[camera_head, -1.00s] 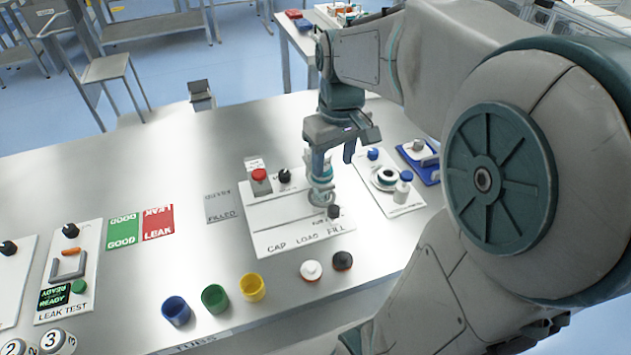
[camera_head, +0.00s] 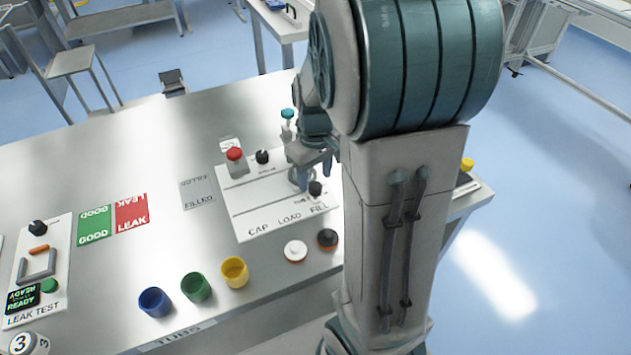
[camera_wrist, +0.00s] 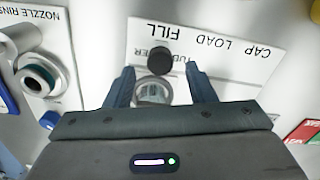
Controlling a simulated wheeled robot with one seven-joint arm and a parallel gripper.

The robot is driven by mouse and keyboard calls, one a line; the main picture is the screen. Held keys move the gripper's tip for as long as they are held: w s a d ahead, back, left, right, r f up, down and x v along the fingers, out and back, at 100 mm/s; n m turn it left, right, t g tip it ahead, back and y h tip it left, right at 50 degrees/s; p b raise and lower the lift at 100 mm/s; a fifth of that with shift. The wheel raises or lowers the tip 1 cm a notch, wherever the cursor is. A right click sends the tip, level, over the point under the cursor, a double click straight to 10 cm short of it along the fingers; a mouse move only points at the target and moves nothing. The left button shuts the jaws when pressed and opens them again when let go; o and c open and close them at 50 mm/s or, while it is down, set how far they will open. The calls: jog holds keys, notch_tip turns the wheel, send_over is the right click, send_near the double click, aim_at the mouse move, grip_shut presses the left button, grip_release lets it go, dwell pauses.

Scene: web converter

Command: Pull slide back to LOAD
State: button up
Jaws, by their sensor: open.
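The white CAP LOAD FILL panel (camera_head: 250,212) lies on the metal bench and also shows in the wrist view (camera_wrist: 228,68). A black knob (camera_head: 316,188) stands near the FILL label, and a round, clear-looking cup (camera_wrist: 153,93) sits next to it. My gripper (camera_head: 314,172) is open and pointing down over the FILL end. In the wrist view, my gripper (camera_wrist: 159,68) has a finger on each side of the cup, with the knob (camera_wrist: 160,60) between the tips. I cannot tell whether either finger touches them. The arm hides part of the panel's right side.
A red button (camera_head: 234,155) and a black dial (camera_head: 262,157) stand at the panel's back. A teal-topped bottle (camera_head: 287,118) stands behind my gripper. Blue (camera_head: 155,302), green (camera_head: 196,288) and yellow (camera_head: 234,272) tubs stand in front. The NOZZLE RINSE panel (camera_wrist: 45,25) lies beside.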

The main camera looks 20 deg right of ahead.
jog(key=shift+f, duration=1.2)
grip_shut()
jog(key=a, duration=0.7)
jog(key=shift+a+p, duration=0.3)
jog(key=shift+p, duration=0.1)
grip_release()
jog(key=shift+r, duration=0.15)
